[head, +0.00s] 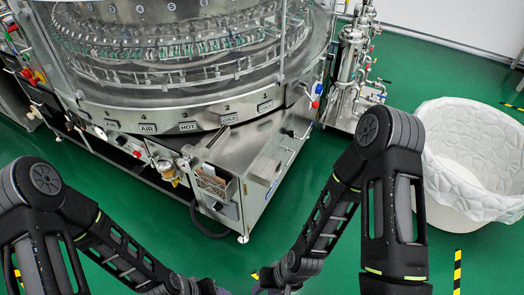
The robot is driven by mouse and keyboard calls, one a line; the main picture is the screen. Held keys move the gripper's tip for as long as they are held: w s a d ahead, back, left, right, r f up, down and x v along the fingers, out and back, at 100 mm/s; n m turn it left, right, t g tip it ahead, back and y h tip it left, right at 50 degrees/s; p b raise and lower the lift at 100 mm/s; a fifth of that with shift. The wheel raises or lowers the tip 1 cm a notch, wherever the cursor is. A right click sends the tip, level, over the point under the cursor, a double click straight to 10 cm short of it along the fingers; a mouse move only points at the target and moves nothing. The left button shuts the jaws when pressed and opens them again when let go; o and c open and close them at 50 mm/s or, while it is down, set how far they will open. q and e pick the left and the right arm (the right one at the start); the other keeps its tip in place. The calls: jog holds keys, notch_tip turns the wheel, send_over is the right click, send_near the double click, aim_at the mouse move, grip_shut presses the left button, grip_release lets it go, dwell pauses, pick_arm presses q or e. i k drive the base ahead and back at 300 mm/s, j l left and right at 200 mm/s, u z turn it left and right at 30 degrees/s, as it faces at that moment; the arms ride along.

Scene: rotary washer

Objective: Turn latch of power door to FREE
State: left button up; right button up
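The rotary washer (160,110) is a large round steel machine in the head view. Its lower rim carries labels such as AIR, HOT and COLD. A steel cabinet section (258,160) juts out at its front right. I cannot make out the power door or its latch, nor any FREE marking. My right gripper (258,291) barely shows at the bottom edge, in front of and apart from the washer. My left gripper is at or below the bottom edge, and its fingers cannot be made out. Whether either is open or shut does not show.
A white lined bin (470,160) stands at the right. Steel piping and valves (352,70) stand behind the cabinet. Small fittings and an open box (213,185) stick out at the washer's front. The green floor (330,265) between the arms and washer is clear.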

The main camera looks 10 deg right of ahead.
aim_at(290, 133)
jog(key=i+l+z, duration=0.1)
jog(key=z, duration=0.25)
jog(key=i+l+z, duration=0.15)
jog(key=z, duration=0.2)
jog(key=i+l+z, duration=0.1)
jog(key=z, duration=0.3)
jog(key=i+l+z, duration=0.1)
jog(key=i+z, duration=0.15)
jog(key=i, duration=0.85)
